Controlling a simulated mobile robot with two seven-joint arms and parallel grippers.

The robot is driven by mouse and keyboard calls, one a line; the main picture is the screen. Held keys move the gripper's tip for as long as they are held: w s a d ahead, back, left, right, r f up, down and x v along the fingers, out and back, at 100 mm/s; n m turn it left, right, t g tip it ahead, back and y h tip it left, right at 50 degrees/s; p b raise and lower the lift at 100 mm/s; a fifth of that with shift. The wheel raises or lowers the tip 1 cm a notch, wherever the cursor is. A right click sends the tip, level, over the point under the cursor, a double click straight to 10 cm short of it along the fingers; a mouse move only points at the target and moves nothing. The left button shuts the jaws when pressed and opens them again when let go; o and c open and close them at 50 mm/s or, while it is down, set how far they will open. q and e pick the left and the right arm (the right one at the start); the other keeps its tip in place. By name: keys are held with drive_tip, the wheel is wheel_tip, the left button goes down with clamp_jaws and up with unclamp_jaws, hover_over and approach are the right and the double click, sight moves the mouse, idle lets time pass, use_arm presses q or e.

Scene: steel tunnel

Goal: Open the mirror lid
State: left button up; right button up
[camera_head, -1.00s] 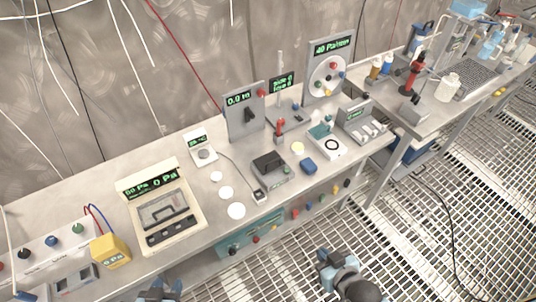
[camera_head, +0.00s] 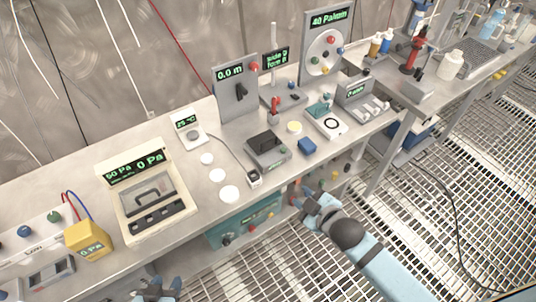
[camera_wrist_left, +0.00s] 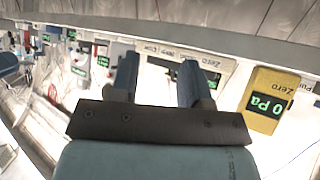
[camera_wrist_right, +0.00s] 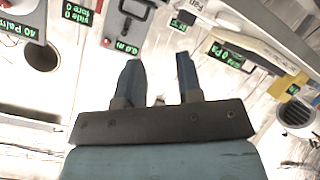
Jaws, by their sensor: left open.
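I cannot tell for certain which thing is the mirror lid. A grey box with a dark flat top (camera_head: 268,144) sits on the bench and appears shut. A cream device (camera_head: 149,195) with a dark handle on its top panel and a "0 Pa" display stands further left. My right gripper (camera_head: 304,204) is in front of the bench edge, below the grey box. Its fingers (camera_wrist_right: 158,80) are apart and empty in the right wrist view. My left gripper (camera_head: 158,288) is low in front of the bench. Its fingers (camera_wrist_left: 158,82) are apart and empty in the left wrist view.
A yellow meter (camera_head: 88,240) stands at the left. Upright panels (camera_head: 236,92) line the back.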

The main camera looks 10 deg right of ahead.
sight(269, 139)
drive_tip(key=w+a+f+n+b, duration=0.1)
drive_tip(key=w+n+b, duration=0.2)
drive_tip(key=w, duration=0.4)
drive_tip(key=w+a+f+n+t+b, duration=0.1)
drive_tip(key=w+n+b, duration=0.3)
drive_tip(key=w, duration=0.4)
drive_tip(key=w+a+n+t+y+b, duration=0.1)
drive_tip(key=w+n+b, duration=0.3)
drive_tip(key=w, duration=0.4)
drive_tip(key=shift+w+a+f+b, duration=0.25)
drive_tip(key=shift+a+f+b, duration=0.05)
drive_tip(key=shift+a+f, duration=0.1)
drive_tip(key=shift+w+a+f, duration=0.1)
drive_tip(key=shift+w+a, duration=0.05)
drive_tip(key=shift+w, duration=0.25)
clamp_jaws()
